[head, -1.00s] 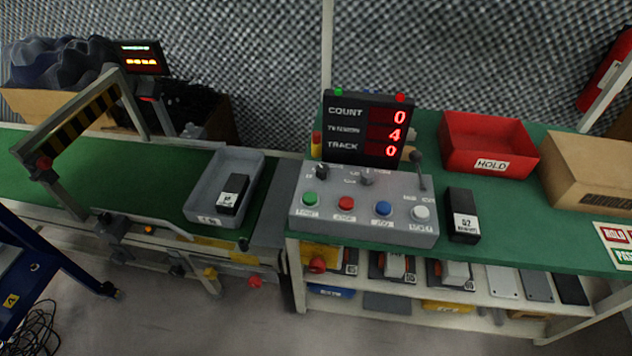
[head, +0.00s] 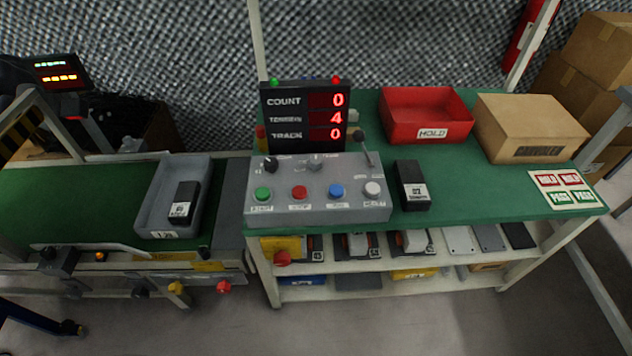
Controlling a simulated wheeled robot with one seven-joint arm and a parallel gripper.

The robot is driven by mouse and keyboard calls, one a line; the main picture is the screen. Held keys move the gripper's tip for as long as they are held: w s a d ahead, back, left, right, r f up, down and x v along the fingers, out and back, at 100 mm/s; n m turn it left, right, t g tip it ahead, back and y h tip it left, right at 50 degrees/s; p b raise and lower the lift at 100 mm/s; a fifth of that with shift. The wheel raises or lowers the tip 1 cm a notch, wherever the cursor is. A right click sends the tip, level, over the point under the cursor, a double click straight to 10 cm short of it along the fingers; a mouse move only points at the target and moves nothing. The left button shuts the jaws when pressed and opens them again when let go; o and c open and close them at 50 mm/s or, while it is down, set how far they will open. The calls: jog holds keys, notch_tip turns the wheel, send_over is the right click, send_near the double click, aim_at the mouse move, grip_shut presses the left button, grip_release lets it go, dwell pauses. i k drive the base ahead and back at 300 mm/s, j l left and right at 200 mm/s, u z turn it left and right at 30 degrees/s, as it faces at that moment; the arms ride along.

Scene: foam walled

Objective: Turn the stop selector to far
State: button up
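A grey control box (head: 330,186) stands on the green bench in the head view. Its sloped face carries a row of green, red, blue and white buttons. Above them are a black selector knob (head: 271,164) at the left and a grey selector knob (head: 315,163) near the middle. Their labels are too small to read, so I cannot tell which is the stop selector or where it points. A lever (head: 362,145) rises at the box's right end. A display (head: 304,117) behind the box reads COUNT 0, a second line 4, and TRACK 0. My gripper is not in view.
A black block (head: 411,186) stands right of the box. A red HOLD tray (head: 425,114) and a cardboard box (head: 530,128) sit behind. A grey tray (head: 173,197) with a black block lies on the left conveyor. Open floor lies in front of the bench.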

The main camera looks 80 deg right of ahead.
aim_at(315, 162)
jog(key=l+z, duration=0.15)
jog(key=z, duration=0.3)
jog(key=k+l+z, duration=0.1)
jog(key=z, duration=0.4)
jog(key=l+z, duration=0.25)
jog(key=z, duration=0.2)
jog(key=i+z, duration=0.15)
jog(key=i, duration=0.15)
